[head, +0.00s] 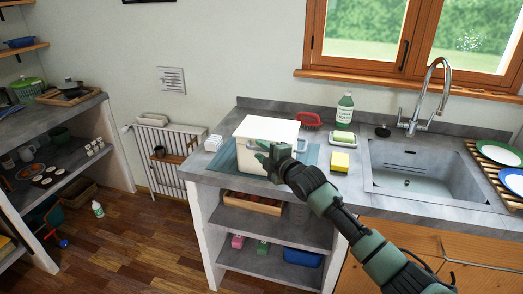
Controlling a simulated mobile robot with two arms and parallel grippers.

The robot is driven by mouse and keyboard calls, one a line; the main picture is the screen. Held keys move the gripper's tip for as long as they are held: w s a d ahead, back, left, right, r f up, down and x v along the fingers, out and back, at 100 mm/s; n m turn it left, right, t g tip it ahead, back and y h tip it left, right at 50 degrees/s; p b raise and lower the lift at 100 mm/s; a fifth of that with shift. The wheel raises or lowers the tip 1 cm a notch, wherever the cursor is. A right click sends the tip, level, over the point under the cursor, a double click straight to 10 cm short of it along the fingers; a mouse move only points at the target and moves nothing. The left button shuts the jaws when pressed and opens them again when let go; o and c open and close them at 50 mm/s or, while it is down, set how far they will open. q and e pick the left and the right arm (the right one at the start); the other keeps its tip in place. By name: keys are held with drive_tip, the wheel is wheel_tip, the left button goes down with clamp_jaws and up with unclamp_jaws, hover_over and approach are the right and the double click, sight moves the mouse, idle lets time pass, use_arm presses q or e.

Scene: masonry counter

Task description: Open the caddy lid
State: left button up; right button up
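The caddy (253,129) is a cream box on a blue-grey mat (226,160) on the left part of the counter. My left gripper is out of view.
A yellow sponge (340,161), a soap dish (343,141), a green bottle (344,109) and a red-handled brush (309,119) stand right of the caddy. Further right are the sink (420,180) and tap (436,88).

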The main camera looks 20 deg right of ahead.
drive_tip(key=shift+w, duration=0.1)
clamp_jaws()
drive_tip(key=shift+f, duration=0.1)
idle(1.3)
